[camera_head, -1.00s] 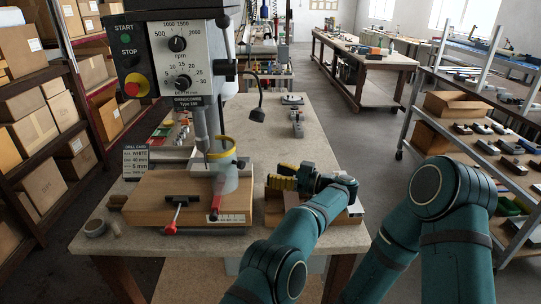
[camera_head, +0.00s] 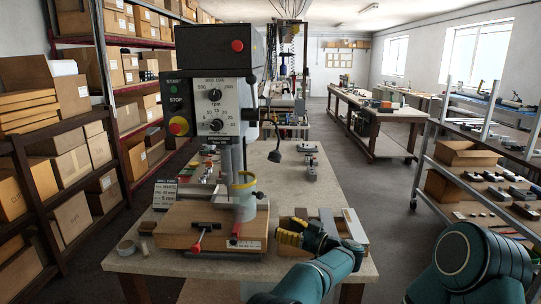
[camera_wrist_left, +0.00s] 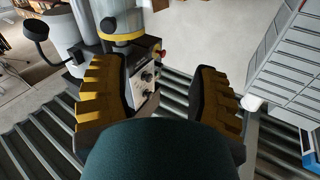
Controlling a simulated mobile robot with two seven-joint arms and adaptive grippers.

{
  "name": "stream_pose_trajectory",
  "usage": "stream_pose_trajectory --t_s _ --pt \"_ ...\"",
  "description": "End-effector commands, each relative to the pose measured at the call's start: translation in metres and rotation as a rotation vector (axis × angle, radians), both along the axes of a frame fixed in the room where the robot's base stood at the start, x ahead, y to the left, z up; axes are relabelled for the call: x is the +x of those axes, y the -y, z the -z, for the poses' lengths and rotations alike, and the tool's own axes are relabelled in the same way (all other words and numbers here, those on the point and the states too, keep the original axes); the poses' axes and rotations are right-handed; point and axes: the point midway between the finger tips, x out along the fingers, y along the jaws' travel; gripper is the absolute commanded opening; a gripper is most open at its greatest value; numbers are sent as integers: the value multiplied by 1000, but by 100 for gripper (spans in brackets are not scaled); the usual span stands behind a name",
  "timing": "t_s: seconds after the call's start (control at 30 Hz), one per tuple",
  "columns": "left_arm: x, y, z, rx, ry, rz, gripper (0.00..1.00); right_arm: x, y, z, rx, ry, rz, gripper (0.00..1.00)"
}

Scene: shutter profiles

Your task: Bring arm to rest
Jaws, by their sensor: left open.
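My left gripper (camera_head: 284,232) has yellow ribbed fingers and points left, just right of the drill press (camera_head: 220,110). It appears above the left part of a wooden box (camera_head: 368,243); the gap between them cannot be judged. In the left wrist view the gripper's fingers (camera_wrist_left: 160,80) stand well apart with nothing gripped between them. My left forearm covers the box's front. My right gripper is not in view.
Box shelves (camera_head: 25,145) stand left, a metal rack (camera_head: 440,145) right. The bench (camera_head: 285,190) behind the gripper is mostly clear.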

Motion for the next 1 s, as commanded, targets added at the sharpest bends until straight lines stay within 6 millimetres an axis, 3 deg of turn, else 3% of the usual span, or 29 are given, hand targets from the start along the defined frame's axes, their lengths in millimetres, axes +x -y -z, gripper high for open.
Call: stream_pose_trajectory --t_s 0.17,0.33,0.47,0.57,0.67,0.77,0.87,1.0 --pt "28 -25 25 25 9 150 61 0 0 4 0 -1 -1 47" --pt "48 -52 68 0 -26 359 61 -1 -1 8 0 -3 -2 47" --pt "46 -73 113 -72 -103 535 61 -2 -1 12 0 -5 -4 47" --pt "30 -88 153 -162 -189 655 61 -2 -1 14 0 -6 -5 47" --pt "2 -102 192 -276 -292 754 61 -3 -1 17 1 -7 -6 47" --pt "-41 -115 231 -413 -414 831 61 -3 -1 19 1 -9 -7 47" --pt "-96 -126 264 -568 -549 881 61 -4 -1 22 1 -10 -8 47" --pt "-187 -139 296 -791 -742 904 61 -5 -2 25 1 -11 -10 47"
